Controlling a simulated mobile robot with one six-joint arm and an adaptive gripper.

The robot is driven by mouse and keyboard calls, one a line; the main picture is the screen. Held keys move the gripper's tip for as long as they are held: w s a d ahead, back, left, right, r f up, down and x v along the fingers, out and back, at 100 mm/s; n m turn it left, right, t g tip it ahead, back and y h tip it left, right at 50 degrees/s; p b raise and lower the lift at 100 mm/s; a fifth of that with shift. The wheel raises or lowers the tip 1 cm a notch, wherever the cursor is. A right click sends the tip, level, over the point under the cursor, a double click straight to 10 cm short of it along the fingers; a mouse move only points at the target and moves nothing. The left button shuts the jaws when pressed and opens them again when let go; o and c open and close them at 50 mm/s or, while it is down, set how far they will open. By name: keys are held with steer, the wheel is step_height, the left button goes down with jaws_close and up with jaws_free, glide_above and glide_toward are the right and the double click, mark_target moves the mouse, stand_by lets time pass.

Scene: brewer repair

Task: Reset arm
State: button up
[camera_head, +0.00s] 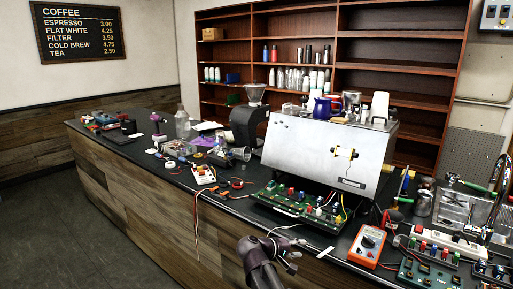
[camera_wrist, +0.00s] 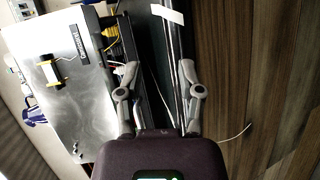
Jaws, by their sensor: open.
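My gripper (camera_head: 297,249) is in front of the counter's front edge, below the brewer, at the lower middle of the head view. In the wrist view my gripper (camera_wrist: 158,68) has its two fingers spread apart with nothing between them. The silver brewer (camera_head: 328,150) stands on the counter with a yellow part on its front panel. In the wrist view the brewer (camera_wrist: 72,100) appears turned sideways at the left. A green circuit board tray (camera_head: 290,203) with red and blue parts and wires sits before the brewer.
A thin wire (camera_head: 196,225) hangs over the counter's wooden front. The floor (camera_head: 40,235) at the left is clear.

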steer(key=s+d+f+m+g+y+p, duration=0.1)
steer(key=s+f+m+g+y+p, duration=0.1)
steer(key=s+y, duration=0.4)
steer(key=s+d+f+m+g+y+p, duration=0.2)
steer(key=s+m+g+y+p, duration=0.1)
steer(key=s+y, duration=0.3)
steer(key=shift+s+d+f+m+g+p, duration=0.45)
steer(key=shift+s+p, duration=0.45)
steer(key=shift+s, duration=0.4)
steer(key=shift+a+r, duration=0.1)
steer(key=shift+a, duration=0.05)
stand_by(1.6)
steer(key=shift+o, duration=0.4)
